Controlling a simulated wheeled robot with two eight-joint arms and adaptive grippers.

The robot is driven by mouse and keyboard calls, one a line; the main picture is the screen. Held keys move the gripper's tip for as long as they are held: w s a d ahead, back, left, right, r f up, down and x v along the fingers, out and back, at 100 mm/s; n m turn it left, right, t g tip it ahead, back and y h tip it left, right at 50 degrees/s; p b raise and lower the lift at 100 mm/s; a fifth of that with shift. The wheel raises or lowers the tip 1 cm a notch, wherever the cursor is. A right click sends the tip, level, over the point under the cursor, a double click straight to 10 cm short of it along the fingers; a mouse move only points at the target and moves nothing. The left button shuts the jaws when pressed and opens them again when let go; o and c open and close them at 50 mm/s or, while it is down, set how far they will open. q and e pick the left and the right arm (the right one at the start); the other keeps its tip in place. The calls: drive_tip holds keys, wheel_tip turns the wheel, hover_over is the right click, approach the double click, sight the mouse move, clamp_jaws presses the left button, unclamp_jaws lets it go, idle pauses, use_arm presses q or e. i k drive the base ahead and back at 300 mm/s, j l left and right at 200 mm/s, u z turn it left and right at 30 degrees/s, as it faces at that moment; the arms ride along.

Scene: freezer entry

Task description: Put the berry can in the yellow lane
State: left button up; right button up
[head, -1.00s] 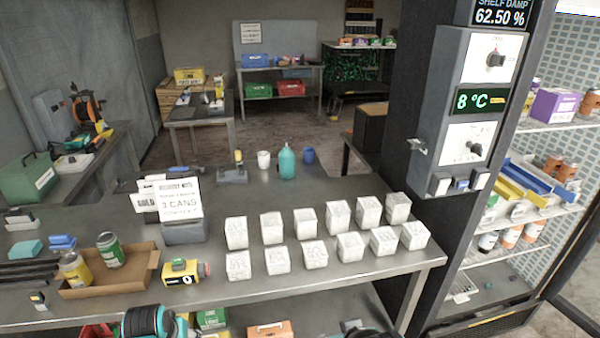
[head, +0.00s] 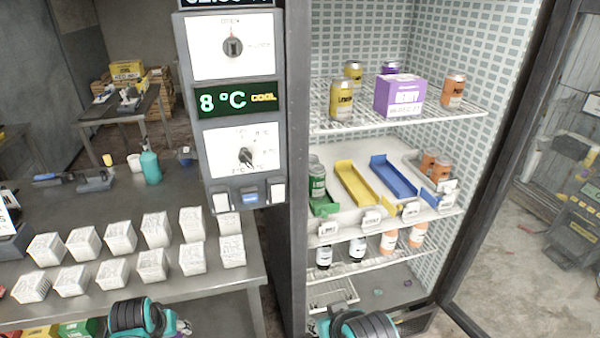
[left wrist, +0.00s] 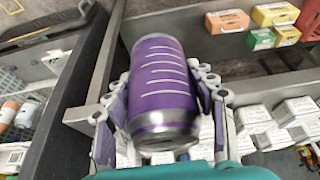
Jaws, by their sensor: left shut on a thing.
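A purple can with white stripes (left wrist: 164,85), its name not readable, is held between the fingers of my left gripper (left wrist: 162,105) in the left wrist view. The head view shows only the top of the left wrist at the bottom edge; the can is hidden there. The yellow lane (head: 358,184) is an empty tilted tray on the fridge's middle shelf, between the green lane (head: 323,205) and the blue lane (head: 393,176). My right gripper (head: 355,325) shows only its teal and black housing at the bottom edge; its fingers are hidden.
The fridge is open. Its upper shelf holds a purple berry box (head: 399,95), yellow cans (head: 342,100), an orange can (head: 453,90) and a purple can (head: 389,68) behind. A green can (head: 317,185) is in the green lane. White cartons (head: 155,229) line the bench. The control post (head: 235,110) stands left of the opening.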

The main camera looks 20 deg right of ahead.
sight(365, 200)
drive_tip(key=l, duration=2.9)
